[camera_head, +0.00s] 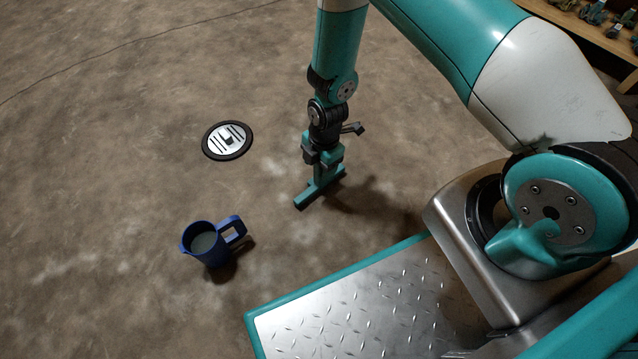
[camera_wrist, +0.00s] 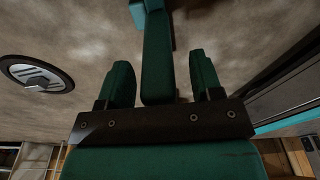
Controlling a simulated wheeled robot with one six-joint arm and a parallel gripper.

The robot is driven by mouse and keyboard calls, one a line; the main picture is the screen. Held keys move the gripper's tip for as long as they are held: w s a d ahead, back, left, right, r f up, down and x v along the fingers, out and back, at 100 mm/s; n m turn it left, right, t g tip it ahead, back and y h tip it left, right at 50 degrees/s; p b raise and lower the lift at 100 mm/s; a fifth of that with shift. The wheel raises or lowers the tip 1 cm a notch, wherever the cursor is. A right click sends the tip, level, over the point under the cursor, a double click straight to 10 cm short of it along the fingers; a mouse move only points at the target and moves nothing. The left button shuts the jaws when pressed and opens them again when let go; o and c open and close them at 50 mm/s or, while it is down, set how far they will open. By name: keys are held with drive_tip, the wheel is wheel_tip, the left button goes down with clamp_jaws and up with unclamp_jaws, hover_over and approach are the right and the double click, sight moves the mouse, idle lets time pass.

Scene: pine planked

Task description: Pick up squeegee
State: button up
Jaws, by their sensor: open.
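The squeegee (camera_head: 303,201) is teal, with a long bar resting on the floor and a handle rising from it. In the wrist view, its handle (camera_wrist: 156,55) runs between my two green fingers, and part of the bar (camera_wrist: 137,13) shows at the top edge. My gripper (camera_head: 322,156) is above the bar, pointing down, with its jaws open around the handle. In the wrist view, my gripper (camera_wrist: 162,82) has a wider gap on the handle's right than on its left. The upper handle is partly hidden by the gripper in the head view.
A blue jug (camera_head: 207,244) with dark contents stands on the floor at lower left. A flat black-rimmed disc (camera_head: 227,140) with a pale striped centre lies left of the squeegee. A wooden shelf (camera_head: 592,35) with small items is at upper right. The floor around is mostly clear.

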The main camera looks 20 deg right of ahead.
drive_tip(key=shift+f, duration=0.65)
drive_tip(key=shift+r, duration=0.15)
clamp_jaws()
wheel_tip(320, 180, up, 20)
drive_tip(key=p, duration=1.1)
